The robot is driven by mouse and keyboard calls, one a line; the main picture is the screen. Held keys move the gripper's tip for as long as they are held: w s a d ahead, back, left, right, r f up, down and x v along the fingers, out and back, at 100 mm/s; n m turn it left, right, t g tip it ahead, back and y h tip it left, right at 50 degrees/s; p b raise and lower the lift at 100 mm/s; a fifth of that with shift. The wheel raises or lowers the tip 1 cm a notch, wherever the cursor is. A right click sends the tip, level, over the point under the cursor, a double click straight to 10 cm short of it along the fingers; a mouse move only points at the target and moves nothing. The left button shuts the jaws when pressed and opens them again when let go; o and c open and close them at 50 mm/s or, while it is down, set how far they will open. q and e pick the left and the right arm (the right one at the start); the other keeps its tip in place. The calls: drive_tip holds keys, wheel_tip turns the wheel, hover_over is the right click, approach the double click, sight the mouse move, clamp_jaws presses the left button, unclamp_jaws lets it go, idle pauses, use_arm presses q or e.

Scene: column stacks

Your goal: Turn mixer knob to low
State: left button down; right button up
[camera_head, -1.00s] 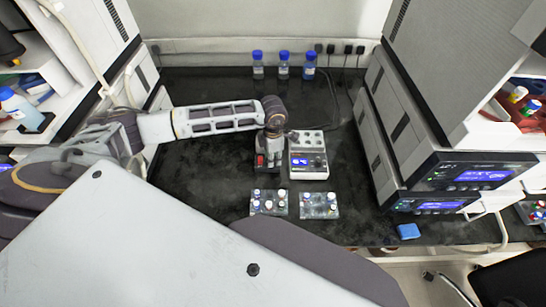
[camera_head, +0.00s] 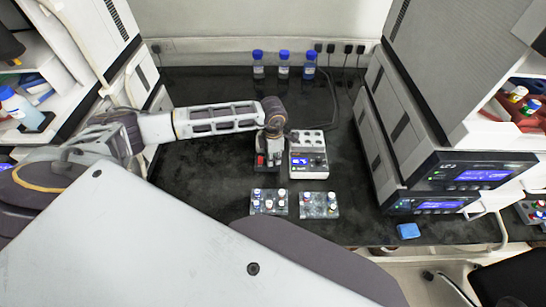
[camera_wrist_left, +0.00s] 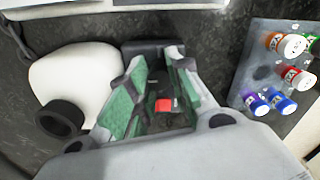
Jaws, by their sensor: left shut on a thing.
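The mixer shows in the wrist view as a white rounded body (camera_wrist_left: 75,80) with a black cup (camera_wrist_left: 62,118) and a dark front part with a red switch (camera_wrist_left: 163,105). In the head view its dark base with the red switch (camera_head: 261,160) shows beside my gripper; the arm hides its back. My left gripper (camera_head: 273,157) points down over the mixer's front, and its green-padded fingers (camera_wrist_left: 153,80) are shut on the knob. The fingers hide the knob, so its setting cannot be read.
A white device (camera_head: 309,172) with a blue display stands close right of the mixer. Two vial racks (camera_head: 258,208) (camera_head: 320,212) lie in front. Several blue-capped bottles (camera_head: 284,72) stand at the back. Instrument stacks flank the dark bench (camera_head: 205,180), clear at left.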

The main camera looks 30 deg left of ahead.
use_arm(q)
drive_tip(key=shift+n, duration=0.6)
use_arm(e)
drive_tip(key=shift+w+f, duration=0.1)
drive_tip(key=shift+f, duration=0.15)
use_arm(q)
drive_tip(key=shift+n+b, duration=0.6)
drive_tip(key=shift+n, duration=0.6)
drive_tip(key=n, duration=0.3)
drive_tip(key=shift+b, duration=0.35)
drive_tip(key=shift+n, duration=0.8)
drive_tip(key=n, duration=0.3)
drive_tip(key=shift+w+b, duration=0.1)
drive_tip(key=shift+b, duration=0.3)
drive_tip(key=n, duration=0.4)
drive_tip(key=shift+n, duration=1.4)
use_arm(e)
drive_tip(key=shift+w+d+f, duration=0.2)
drive_tip(key=shift+d+f, duration=0.4)
drive_tip(key=shift+d, duration=0.15)
drive_tip(key=shift+w+d+f, duration=0.2)
drive_tip(key=shift+d+f, duration=0.4)
drive_tip(key=shift+d, duration=0.1)
drive_tip(key=shift+w, duration=0.2)
